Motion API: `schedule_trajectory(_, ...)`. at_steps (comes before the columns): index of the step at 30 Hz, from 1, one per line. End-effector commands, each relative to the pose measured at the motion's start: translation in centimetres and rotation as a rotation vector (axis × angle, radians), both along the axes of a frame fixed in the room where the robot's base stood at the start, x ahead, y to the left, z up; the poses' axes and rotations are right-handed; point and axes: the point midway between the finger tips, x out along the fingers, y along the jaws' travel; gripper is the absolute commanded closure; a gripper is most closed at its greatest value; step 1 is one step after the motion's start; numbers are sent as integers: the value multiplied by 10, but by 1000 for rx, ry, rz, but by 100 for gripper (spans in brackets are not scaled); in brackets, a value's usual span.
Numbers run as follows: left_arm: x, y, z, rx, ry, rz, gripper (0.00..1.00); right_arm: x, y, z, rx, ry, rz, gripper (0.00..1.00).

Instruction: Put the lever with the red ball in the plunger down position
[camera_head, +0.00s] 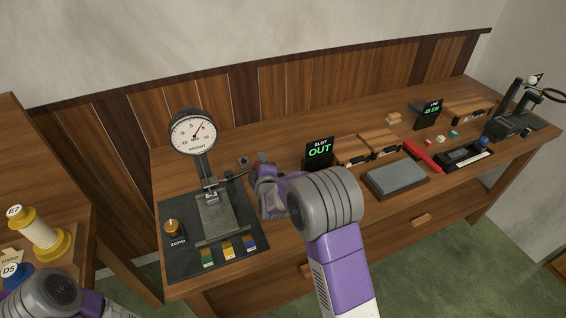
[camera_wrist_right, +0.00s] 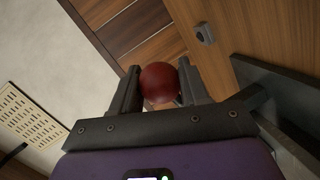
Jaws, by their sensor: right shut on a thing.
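The red ball (camera_wrist_right: 159,83) of the lever sits between the two fingers of my right gripper (camera_wrist_right: 158,92) in the right wrist view, and the jaws are closed on it. In the head view my right gripper (camera_head: 262,172) is at the right side of the height gauge (camera_head: 194,132), at the end of its dark lever arm (camera_head: 236,176). The ball is mostly hidden there by the gripper. The lever arm runs from the gauge post out to the right. Whether the plunger touches the metal plate (camera_head: 217,215) is too small to tell. My left gripper is out of view; only part of that arm shows.
The gauge stands on a dark base with a brass knob (camera_head: 172,227) and coloured blocks (camera_head: 228,250) in front. A display reading OUT (camera_head: 319,151) stands to the right, with wooden boxes (camera_head: 381,142) and a grey slab (camera_head: 396,179) beyond. Spools (camera_head: 41,233) are at far left.

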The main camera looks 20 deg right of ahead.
Motion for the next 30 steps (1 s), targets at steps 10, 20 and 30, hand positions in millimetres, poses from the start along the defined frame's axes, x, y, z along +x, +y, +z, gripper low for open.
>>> schedule_trajectory(10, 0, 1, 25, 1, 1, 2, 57, 5, 17, 22, -187, -5, 17, 100)
schedule_trajectory(20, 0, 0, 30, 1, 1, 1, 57, 4, 18, 25, -238, -7, 15, 100)
schedule_trajectory(30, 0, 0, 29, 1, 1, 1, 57, 5, 18, 26, -237, -8, 16, 50)
